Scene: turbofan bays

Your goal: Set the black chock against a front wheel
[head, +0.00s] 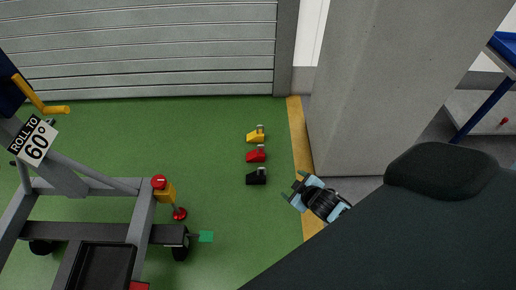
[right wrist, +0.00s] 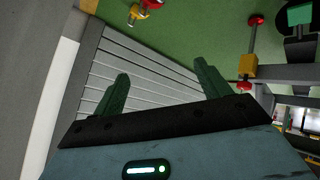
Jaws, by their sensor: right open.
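The black chock (head: 256,177) sits on the green floor in the head view, nearest in a row of three chocks, with a small handle on top. My right gripper (head: 291,187) is open and empty, to the right of the black chock and apart from it. Its two spread fingers also show in the right wrist view (right wrist: 163,86), with nothing between them. A grey wheeled stand (head: 100,232) is at lower left; a dark wheel (head: 181,249) shows at its right end and another wheel (head: 42,247) at its left. My left gripper is out of view.
A red chock (head: 256,154) and a yellow chock (head: 256,136) stand behind the black one. A concrete pillar (head: 375,90) and a yellow floor stripe (head: 299,140) are at right. A red-footed jack (head: 179,214) stands by the stand. Floor between stand and chocks is clear.

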